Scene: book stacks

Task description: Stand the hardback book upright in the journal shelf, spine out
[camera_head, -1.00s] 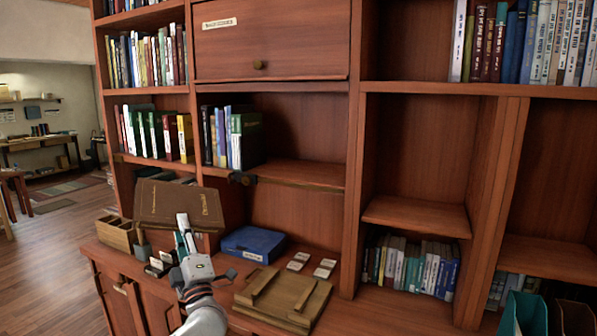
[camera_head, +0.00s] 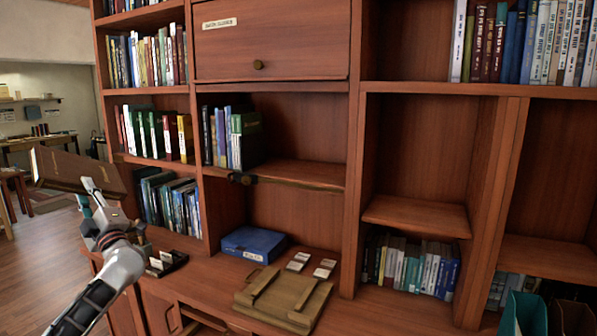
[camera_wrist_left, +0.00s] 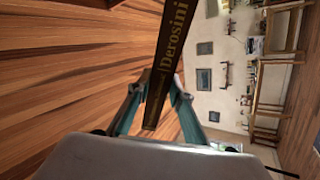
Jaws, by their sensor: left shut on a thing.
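The brown hardback book (camera_head: 78,168) is held in my left gripper (camera_head: 92,200) at the far left of the head view, tilted, out in front of the bookcase's left side. In the left wrist view, the dark spine of the book (camera_wrist_left: 172,45) with gold lettering runs between the two teal fingers of the gripper (camera_wrist_left: 160,88). The journal shelf is not clearly marked. A shelf bay (camera_head: 300,172) under the closed labelled cabinet door holds several books at its left, with empty room to their right. My right gripper is not in view.
A blue box (camera_head: 253,243), small white-topped items and a wooden board with raised strips (camera_head: 283,298) lie on the counter. A dark knob-like fitting (camera_head: 241,179) sits at the bay's front edge. The bay at right (camera_head: 425,150) is empty.

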